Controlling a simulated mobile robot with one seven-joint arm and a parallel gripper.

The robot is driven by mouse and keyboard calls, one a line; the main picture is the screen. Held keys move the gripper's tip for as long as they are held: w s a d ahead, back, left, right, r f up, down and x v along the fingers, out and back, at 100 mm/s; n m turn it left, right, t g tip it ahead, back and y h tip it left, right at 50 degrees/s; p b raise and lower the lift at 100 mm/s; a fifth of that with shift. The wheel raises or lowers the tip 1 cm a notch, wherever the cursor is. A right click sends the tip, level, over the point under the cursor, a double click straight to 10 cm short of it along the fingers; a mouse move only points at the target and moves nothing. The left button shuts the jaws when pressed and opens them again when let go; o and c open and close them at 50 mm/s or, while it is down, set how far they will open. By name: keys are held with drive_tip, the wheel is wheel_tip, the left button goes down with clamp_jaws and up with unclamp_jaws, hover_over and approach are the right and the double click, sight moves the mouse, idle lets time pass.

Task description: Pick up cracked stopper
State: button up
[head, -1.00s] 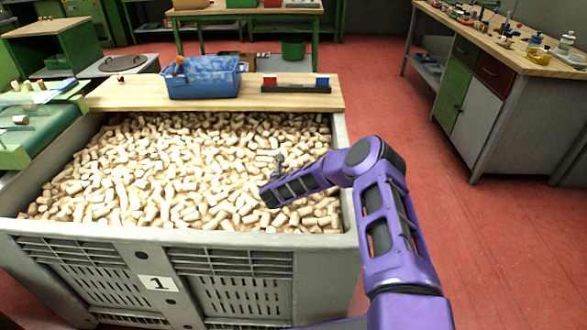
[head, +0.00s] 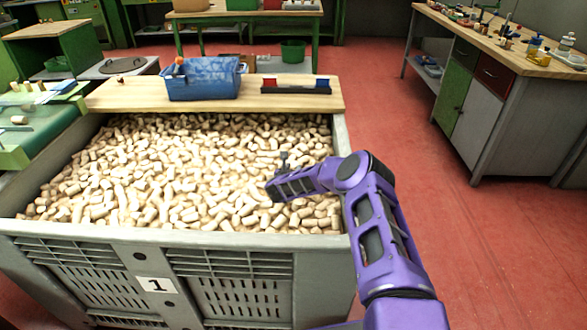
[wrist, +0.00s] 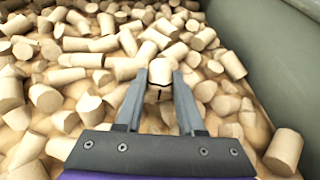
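In the wrist view, a pale stopper (wrist: 160,71) with dark crack-like marks on its lower side lies between the tips of my gripper (wrist: 160,79). The two fingers are apart, one on each side of it. They are close to its sides, and I cannot tell whether they touch or press it. In the head view, my gripper (head: 284,160) is over the right part of the stopper pile, and the stopper between its fingers is too small to make out.
Many loose stoppers (head: 150,180) fill the grey bin (head: 215,238). The bin's wall (wrist: 265,50) is close on the right in the wrist view. A wooden board (head: 130,97) across the back carries a blue crate (head: 203,86) and a dark tray (head: 296,88). Red floor is clear to the right.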

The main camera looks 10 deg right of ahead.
clamp_jaws()
drive_tip(key=shift+r, duration=0.15)
